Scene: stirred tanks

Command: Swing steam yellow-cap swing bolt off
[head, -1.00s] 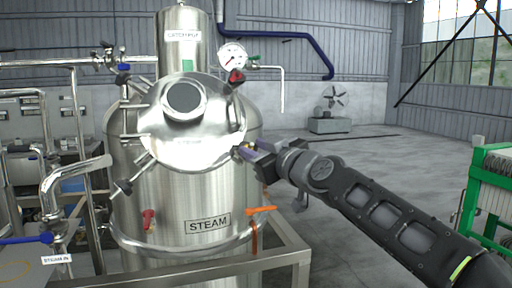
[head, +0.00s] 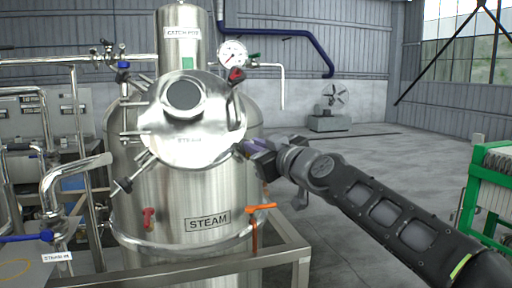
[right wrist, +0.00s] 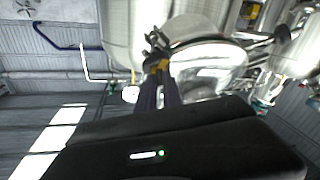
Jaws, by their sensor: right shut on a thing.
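The steam tank (head: 170,205) stands in the middle of the head view, with a STEAM plate on its body. Its round lid (head: 205,148) is tilted toward me and carries a STEAM marking. My right gripper (head: 242,149) is at the lid's lower right edge. In the right wrist view, its fingers (right wrist: 160,80) reach the lid rim and are shut on the yellow-cap swing bolt (right wrist: 157,66). A bit of yellow shows there; the fingers hide most of the bolt. My left gripper is in neither view.
A pressure gauge (head: 232,54) is above right. An orange-handled valve (head: 261,208) is below the gripper.

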